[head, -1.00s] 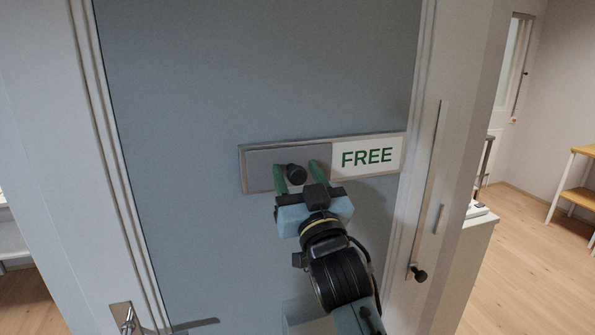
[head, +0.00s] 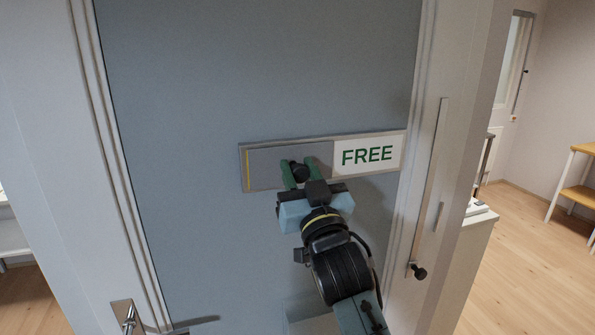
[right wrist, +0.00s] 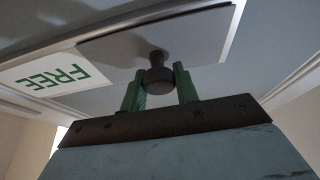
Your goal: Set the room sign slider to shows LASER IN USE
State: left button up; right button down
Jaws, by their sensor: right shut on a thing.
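The room sign (head: 365,155) is a framed strip on the blue-grey door. Its right part reads FREE in green on white. A grey slider panel (head: 270,163) covers the rest, with a thin yellow strip showing at the far left end. A dark round knob (head: 300,172) stands out from the panel. My right gripper (head: 299,174) is shut on the knob, one green finger on each side. In the right wrist view the knob (right wrist: 158,80) sits between the fingers, with the panel (right wrist: 190,40) behind it. My left gripper is not in view.
The door (head: 260,80) fills the middle, with a door handle (head: 128,318) at lower left. A white frame with a dark knob (head: 418,272) stands to the right. A shelf (head: 580,195) is at the far right.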

jog(key=w+d+p, duration=0.1)
jog(key=d, duration=0.4)
jog(key=w+d+p, duration=0.1)
jog(key=w+d, duration=0.1)
jog(key=d, duration=0.3)
jog(key=w+d+p, duration=0.1)
jog(key=d+p, duration=0.1)
jog(key=d, duration=0.2)
jog(key=shift+w+d, duration=0.4)
jog(key=shift+w+d+r, duration=0.1)
jog(key=shift+w+d, duration=0.05)
jog(key=shift+d, duration=0.3)
jog(key=c, duration=1.4)
grip_release()
jog(key=shift+d, duration=0.1)
jog(key=o, duration=0.3)
jog(key=shift+w+d, duration=0.1)
jog(key=shift+s+f, duration=0.3)
jog(key=shift+s, duration=0.1)
jog(key=b+v, duration=0.2)
jog(key=v, duration=1)
jog(key=shift+s, duration=0.3)
